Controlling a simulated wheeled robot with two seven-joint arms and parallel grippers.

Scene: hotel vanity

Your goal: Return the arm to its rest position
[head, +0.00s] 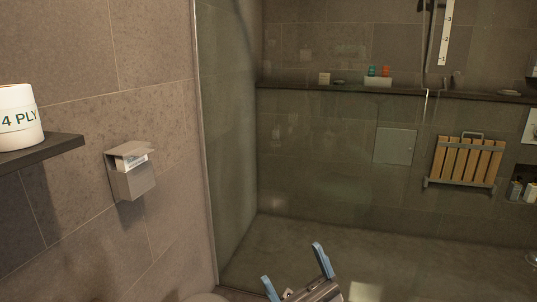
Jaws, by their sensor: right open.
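My right gripper (296,272) shows at the bottom edge of the head view, a little right of the middle. Its two blue fingertips are spread apart with nothing between them. It is in front of the shower glass and the grey floor, and touches nothing that I can see. Most of the arm behind it is cut off by the frame's lower edge. My left gripper is not in view.
A paper roll marked 4 PLY (17,118) stands on a dark shelf (52,146) at the left. A grey metal dispenser (132,178) is fixed to the left wall. Glass fronts the shower, which has a folded slatted wooden seat (467,162) and a ledge (310,89) with small items.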

